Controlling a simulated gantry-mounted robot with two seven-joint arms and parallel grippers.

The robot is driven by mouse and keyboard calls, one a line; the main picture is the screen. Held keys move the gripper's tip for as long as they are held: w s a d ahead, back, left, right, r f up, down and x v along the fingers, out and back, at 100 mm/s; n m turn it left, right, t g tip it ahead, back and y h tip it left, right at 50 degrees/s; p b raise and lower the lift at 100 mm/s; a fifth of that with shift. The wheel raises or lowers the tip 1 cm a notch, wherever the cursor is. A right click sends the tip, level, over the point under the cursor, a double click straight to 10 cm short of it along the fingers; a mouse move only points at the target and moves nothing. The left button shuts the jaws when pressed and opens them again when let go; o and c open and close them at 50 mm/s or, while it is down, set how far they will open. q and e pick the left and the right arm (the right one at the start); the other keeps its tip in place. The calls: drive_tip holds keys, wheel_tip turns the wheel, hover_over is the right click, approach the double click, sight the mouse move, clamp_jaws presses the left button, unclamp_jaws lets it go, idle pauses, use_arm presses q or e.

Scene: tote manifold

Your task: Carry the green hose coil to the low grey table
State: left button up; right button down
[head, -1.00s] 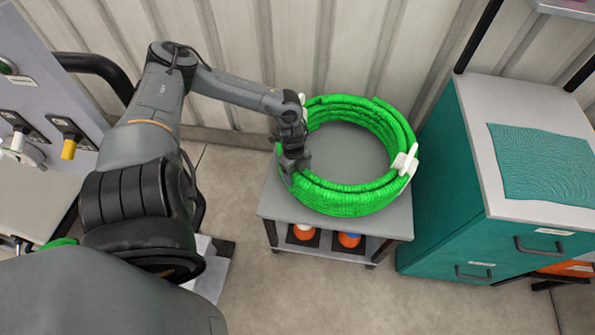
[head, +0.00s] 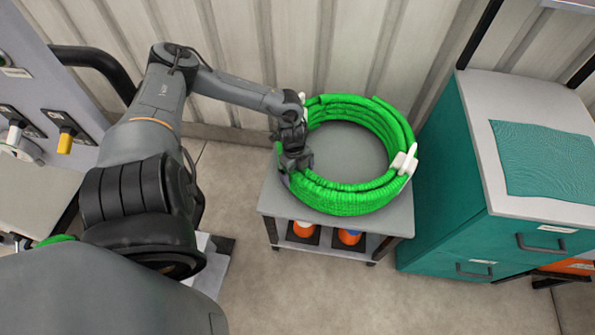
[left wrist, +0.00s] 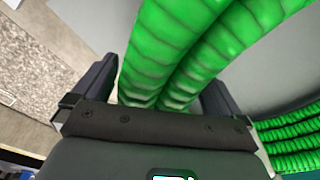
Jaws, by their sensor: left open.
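The green hose coil (head: 345,200) lies flat on the top of the low grey table (head: 385,222). White ties show at its right side and upper left. My left gripper (head: 294,160) is at the coil's left side. In the left wrist view, the open fingers of my left gripper (left wrist: 155,95) stand on either side of the green hose coil (left wrist: 185,45), with the strands between them. I cannot tell whether the fingers touch the hose. My right gripper is not in view.
A teal cabinet (head: 440,190) with a teal mat (head: 545,160) on its top stands close to the table's right. A corrugated wall (head: 330,50) is behind. Floor (head: 320,295) in front is clear.

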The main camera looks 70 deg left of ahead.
use_arm(q)
drive_tip(key=shift+r, duration=0.1)
drive_tip(key=r+p, duration=0.1)
drive_tip(key=r, duration=0.2)
drive_tip(key=a+r+p, duration=0.1)
drive_tip(key=r+p, duration=0.1)
drive_tip(key=r, duration=0.2)
drive_tip(key=r+p, duration=0.2)
drive_tip(key=r, duration=0.1)
drive_tip(key=shift+s+a+r, duration=0.15)
drive_tip(key=shift+s, duration=0.15)
drive_tip(key=shift+r+p, duration=0.35)
drive_tip(key=shift+r, duration=0.45)
